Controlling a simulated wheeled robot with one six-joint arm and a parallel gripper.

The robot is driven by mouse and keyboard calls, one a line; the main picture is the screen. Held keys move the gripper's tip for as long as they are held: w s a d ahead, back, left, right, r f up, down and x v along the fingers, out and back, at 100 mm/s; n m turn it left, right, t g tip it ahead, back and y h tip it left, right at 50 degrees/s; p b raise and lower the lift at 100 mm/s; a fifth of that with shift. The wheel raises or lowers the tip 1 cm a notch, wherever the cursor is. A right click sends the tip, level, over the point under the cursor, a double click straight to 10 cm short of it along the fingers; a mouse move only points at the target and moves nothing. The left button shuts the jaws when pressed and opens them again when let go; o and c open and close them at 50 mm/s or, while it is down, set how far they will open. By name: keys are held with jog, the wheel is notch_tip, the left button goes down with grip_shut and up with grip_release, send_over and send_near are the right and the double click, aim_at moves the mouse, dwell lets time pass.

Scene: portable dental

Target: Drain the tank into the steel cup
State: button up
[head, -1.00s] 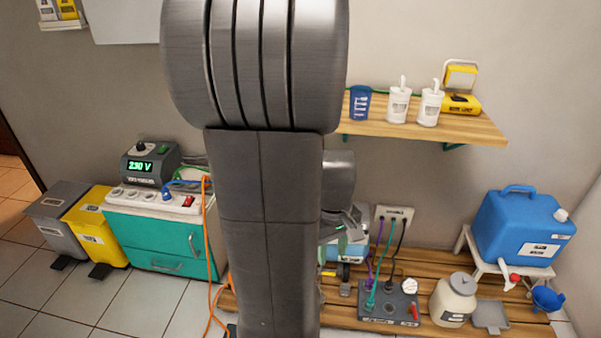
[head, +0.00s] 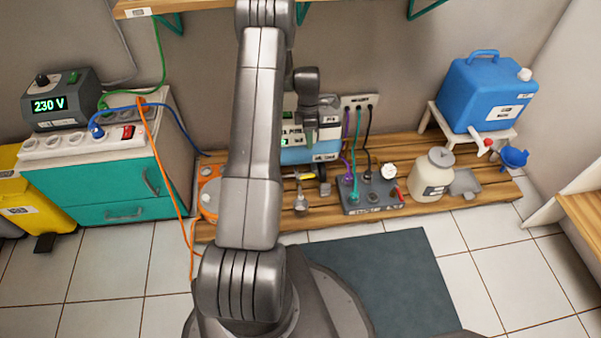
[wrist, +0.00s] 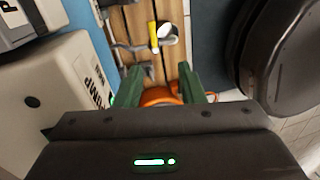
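My gripper (wrist: 161,85) shows two green fingers spread apart, with nothing held between them. In the head view it hangs in front of a white and blue unit (head: 312,153) by the wall. Beyond the fingers in the wrist view are a yellow-handled lever (wrist: 153,36) and a small pale round thing (wrist: 168,34), perhaps the steel cup. The yellow lever also shows low on the wooden platform in the head view (head: 305,176). An orange round part (wrist: 160,97) shows between the fingers. A blue tank (head: 485,95) with a red tap stands at right.
A grey box with plugged cables (head: 372,208), a beige jar (head: 433,175) and a blue funnel (head: 514,157) are on the platform's right side. A teal cabinet (head: 120,190) stands left, with an orange cable (head: 160,165). Tiled floor (head: 440,245) is free in front.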

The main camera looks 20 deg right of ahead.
jog(key=shift+n, duration=0.3)
jog(key=f+b, duration=0.1)
jog(key=f, duration=0.4)
jog(key=s+f+b, duration=0.1)
jog(key=f+b, duration=0.1)
jog(key=f, duration=0.4)
jog(key=f+b, duration=0.1)
jog(key=f, duration=0.4)
jog(key=shift+s+f, duration=0.3)
jog(key=shift+f, duration=0.1)
grip_shut()
